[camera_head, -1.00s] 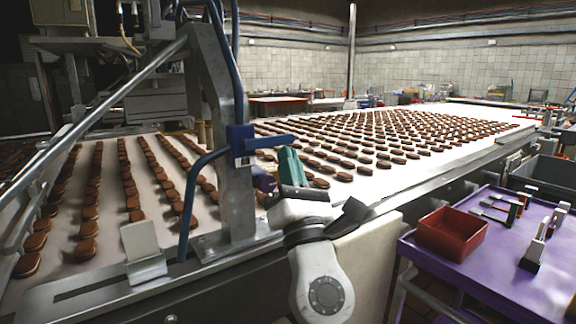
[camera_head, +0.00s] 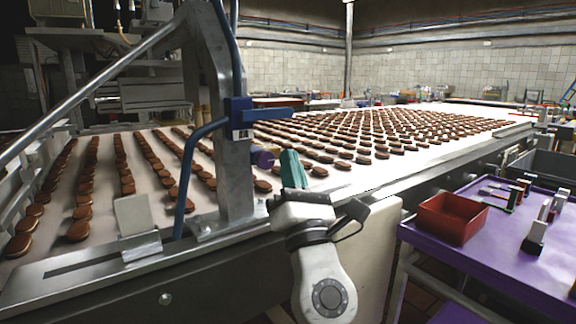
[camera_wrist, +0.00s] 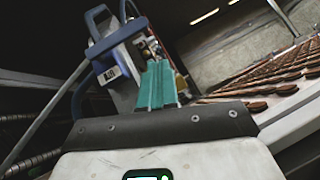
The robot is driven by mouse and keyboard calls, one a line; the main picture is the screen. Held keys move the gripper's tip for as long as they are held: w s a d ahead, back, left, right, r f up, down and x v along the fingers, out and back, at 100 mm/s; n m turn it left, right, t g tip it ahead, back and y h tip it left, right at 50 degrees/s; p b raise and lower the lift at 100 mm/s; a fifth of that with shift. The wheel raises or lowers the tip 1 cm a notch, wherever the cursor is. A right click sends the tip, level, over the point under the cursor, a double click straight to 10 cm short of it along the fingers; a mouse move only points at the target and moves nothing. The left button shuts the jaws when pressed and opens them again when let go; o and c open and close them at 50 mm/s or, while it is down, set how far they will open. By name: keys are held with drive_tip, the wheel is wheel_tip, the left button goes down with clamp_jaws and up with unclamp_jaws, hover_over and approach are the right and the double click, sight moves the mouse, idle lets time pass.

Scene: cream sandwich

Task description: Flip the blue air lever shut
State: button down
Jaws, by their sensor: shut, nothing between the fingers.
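The blue air lever (camera_head: 268,114) sticks out to the right, roughly level, from a blue valve body (camera_head: 239,118) on a grey metal post beside the conveyor. The valve body also shows in the wrist view (camera_wrist: 108,68), with a white label, left of the fingers. My gripper (camera_head: 291,153) has teal fingers pressed together, with nothing between them. In the head view its tips appear below the lever's right end, with a visible gap. In the wrist view my gripper (camera_wrist: 158,66) points upward, to the right of the valve body.
A purple cylinder (camera_head: 263,158) projects from the post close left of my fingers. A bent blue pipe (camera_head: 188,170) runs down from the valve. The white conveyor (camera_head: 392,172) behind carries many brown biscuits. A purple cart (camera_head: 485,254) with a red bin (camera_head: 451,219) stands right.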

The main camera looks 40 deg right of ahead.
drive_tip(key=d+b+v, duration=0.2)
drive_tip(key=b+v, duration=0.1)
drive_tip(key=v, duration=0.5)
drive_tip(key=shift+s+f, duration=0.4)
drive_tip(key=shift+f, duration=0.05)
drive_tip(key=s+d+f+m+g+h, duration=0.25)
drive_tip(key=d+f+m+g, duration=0.25)
drive_tip(key=f+m, duration=0.25)
drive_tip(key=s+d+f+m+g+h, duration=0.25)
drive_tip(key=d+f+m+g, duration=0.3)
drive_tip(key=m, duration=0.35)
drive_tip(key=s+f+m+g+y, duration=0.2)
drive_tip(key=f+m, duration=0.1)
drive_tip(key=f, duration=0.5)
drive_tip(key=s+f+m+g+y, duration=0.2)
drive_tip(key=f+m+g, duration=0.1)
drive_tip(key=f, duration=0.6)
drive_tip(key=s+a+f+m+g+y, duration=0.2)
drive_tip(key=s+a+f+g+y, duration=0.3)
drive_tip(key=s+f, duration=0.45)
drive_tip(key=s+a+f+m+g+y, duration=0.3)
drive_tip(key=s+a+f+g+y, duration=0.1)
drive_tip(key=s+a+f, duration=0.5)
wheel_tip(320, 180, up, 25)
drive_tip(key=w+d+p, duration=0.1)
drive_tip(key=p, duration=2.4)
drive_tip(key=shift+d+f, duration=0.15)
drive_tip(key=shift+d, duration=0.05)
